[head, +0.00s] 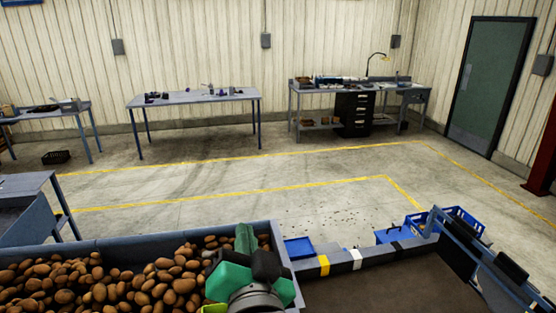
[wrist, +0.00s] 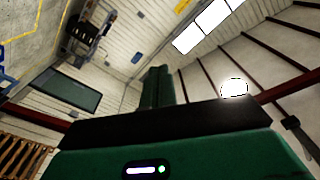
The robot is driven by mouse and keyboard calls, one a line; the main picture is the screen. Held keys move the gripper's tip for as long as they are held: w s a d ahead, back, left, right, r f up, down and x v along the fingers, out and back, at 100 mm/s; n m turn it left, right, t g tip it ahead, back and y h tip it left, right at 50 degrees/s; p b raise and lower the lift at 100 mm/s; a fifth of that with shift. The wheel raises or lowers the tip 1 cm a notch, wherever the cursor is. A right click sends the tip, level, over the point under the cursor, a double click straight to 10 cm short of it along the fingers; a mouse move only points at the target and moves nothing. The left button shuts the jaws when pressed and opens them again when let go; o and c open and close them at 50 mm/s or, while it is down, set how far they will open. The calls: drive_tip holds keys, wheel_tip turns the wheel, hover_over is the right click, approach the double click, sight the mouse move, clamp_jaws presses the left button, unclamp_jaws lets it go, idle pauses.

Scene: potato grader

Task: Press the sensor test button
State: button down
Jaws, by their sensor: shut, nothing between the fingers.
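My gripper (head: 244,232) is green and black and shows at the bottom of the head view, over the right end of the potato bin. In the wrist view its two green fingers (wrist: 158,72) are together, with nothing between them, and point at the upper wall and ceiling. I cannot make out a sensor test button in either view. The grader's dark belt (head: 370,285) lies right of the gripper. Dark boxes (head: 511,265) are mounted on its right side rail, too small to tell what they are.
A blue-grey bin (head: 90,246) holds many potatoes (head: 140,285). Blue crates (head: 463,217) stand beyond the belt. The yellow-lined floor (head: 240,180) between is clear.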

drive_tip(key=s+d+r+n+t+h, duration=0.1)
drive_tip(key=s+d+r+n+t, duration=0.1)
drive_tip(key=s+r, duration=0.6)
drive_tip(key=s+d+r+n+t+h, duration=0.2)
drive_tip(key=s+r+t, duration=0.2)
drive_tip(key=s+r, duration=0.5)
drive_tip(key=shift+d+r+t, duration=0.2)
drive_tip(key=shift+d+t, duration=0.2)
drive_tip(key=w+a+f+n+g+y+b, duration=0.1)
drive_tip(key=w+a+f+g+y+b, duration=0.1)
drive_tip(key=w+a+f+g, duration=0.6)
drive_tip(key=w+a+f+n+g+y+b, duration=0.15)
drive_tip(key=w+a+f, duration=0.25)
drive_tip(key=w+f, duration=0.85)
drive_tip(key=s+a+f+g+h+b, duration=0.1)
drive_tip(key=f+g, duration=0.5)
drive_tip(key=f, duration=0.9)
drive_tip(key=s+a+f+g+h+b, duration=0.2)
drive_tip(key=s+a+f+g, duration=0.2)
drive_tip(key=f, duration=1.1)
drive_tip(key=shift+f+g, duration=0.2)
drive_tip(key=shift+g, duration=0.95)
